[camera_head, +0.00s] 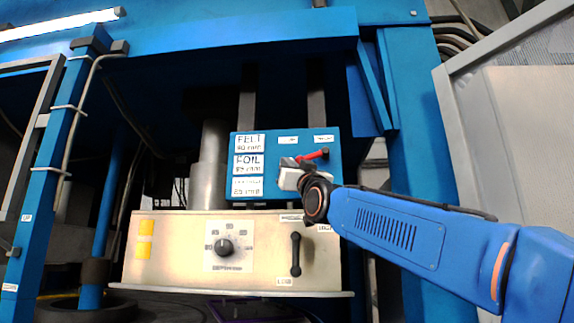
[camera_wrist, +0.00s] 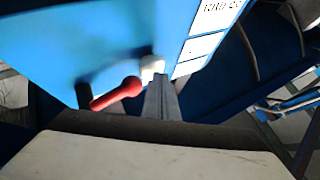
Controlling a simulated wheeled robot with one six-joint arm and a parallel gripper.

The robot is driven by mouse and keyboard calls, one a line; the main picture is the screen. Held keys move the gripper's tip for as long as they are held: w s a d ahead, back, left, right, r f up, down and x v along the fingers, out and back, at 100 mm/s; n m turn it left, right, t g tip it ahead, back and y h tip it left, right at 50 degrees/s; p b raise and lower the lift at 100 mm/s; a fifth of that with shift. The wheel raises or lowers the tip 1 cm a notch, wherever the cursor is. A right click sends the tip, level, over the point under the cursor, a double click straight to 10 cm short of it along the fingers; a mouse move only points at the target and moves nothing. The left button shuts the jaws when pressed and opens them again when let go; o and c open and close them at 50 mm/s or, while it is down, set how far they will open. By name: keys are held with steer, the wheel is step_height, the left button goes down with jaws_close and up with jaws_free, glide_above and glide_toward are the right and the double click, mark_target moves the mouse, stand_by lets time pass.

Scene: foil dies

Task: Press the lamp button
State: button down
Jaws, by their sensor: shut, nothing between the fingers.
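A blue control panel (camera_head: 262,195) hangs above the cream-coloured unit, with a red-handled lever (camera_head: 313,155) at its right. My gripper (camera_head: 288,163) is in front of the panel, just left of and below the lever. In the wrist view my gripper's grey fingers (camera_wrist: 160,86) are shut together, with nothing between them. A small white knob, perhaps the lamp button (camera_wrist: 151,66), stands on the blue panel face right at the fingertips. I cannot tell whether they touch. The red handle (camera_wrist: 117,95) lies close to the left of the fingers. In the head view my gripper hides the button.
The cream unit (camera_head: 175,258) below has a round dial (camera_head: 225,248) and a black vertical handle (camera_head: 296,254). Blue posts (camera_head: 50,170) frame the press. A grey cabinet (camera_head: 510,120) stands at the right.

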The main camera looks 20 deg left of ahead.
steer(key=s+d, duration=0.1)
steer(key=s, duration=0.5)
steer(key=shift+d, duration=0.2)
steer(key=shift+w, duration=0.1)
stand_by(0.5)
steer(key=w+d+f+m+g+h, duration=0.1)
steer(key=w+d+f+h, duration=0.2)
steer(key=d+f, duration=0.55)
steer(key=w+d+f+m+g+h, duration=0.15)
steer(key=d+f+h, duration=0.25)
steer(key=d+f, duration=0.5)
steer(key=s+d+f+m+g+h, duration=0.1)
steer(key=s+d+f+h, duration=0.1)
steer(key=d+f, duration=0.65)
steer(key=s+d+f+g+h, duration=0.25)
steer(key=d+f, duration=0.35)
steer(key=f, duration=0.6)
steer(key=s+d+f+m+g+h, duration=0.1)
steer(key=s+d+f+g+h, duration=0.1)
steer(key=s+d+f, duration=0.5)
steer(key=s+d+f+m+g+h, duration=0.2)
steer(key=s+d+f, duration=0.5)
steer(key=f, duration=1.1)
steer(key=s+d+f+m+g+h, duration=0.2)
steer(key=s+d+f, duration=0.6)
steer(key=s+f, duration=0.4)
steer(key=shift+s+f+g, duration=0.3)
steer(key=shift+s+g, duration=0.25)
steer(key=shift+g, duration=0.15)
steer(key=shift+m, duration=0.25)
